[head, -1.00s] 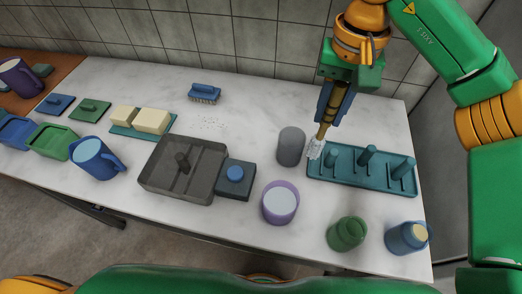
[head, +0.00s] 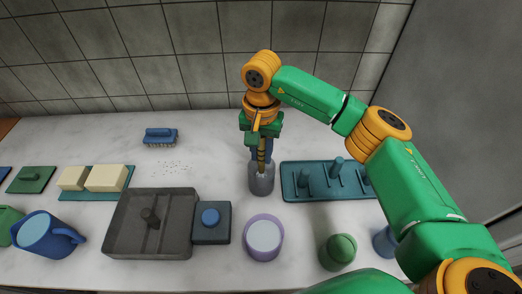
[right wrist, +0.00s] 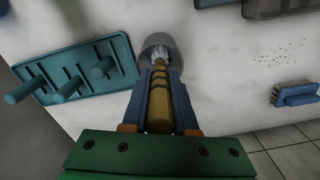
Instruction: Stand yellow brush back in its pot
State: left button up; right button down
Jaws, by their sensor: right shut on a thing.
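My right gripper (head: 260,152) is shut on the yellow brush, gripping its handle, which shows with dark bands in the right wrist view (right wrist: 160,108). The brush is near upright with its pale bristle end down. The grey pot (head: 262,187) stands on the table directly below the gripper. The bristle end appears within the pot's mouth, and the right wrist view also shows it there against the pot (right wrist: 155,42). How deep it sits is hard to tell. My left gripper is not in view.
A teal peg rack (head: 292,190) stands close right of the pot. A purple-rimmed cup (head: 264,254) and a green cup (head: 338,252) are nearer the front. A dark block with a blue knob (head: 212,236) and a grey divided tray (head: 120,245) lie left. The table behind the pot is clear.

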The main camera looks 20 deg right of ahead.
jog(key=shift+f, duration=0.2)
jog(key=c, duration=0.7)
grip_release()
jog(key=shift+r, duration=0.8)
notch_tip(320, 180, up, 10)
jog(key=shift+f, duration=0.1)
jog(key=shift+r, duration=0.55)
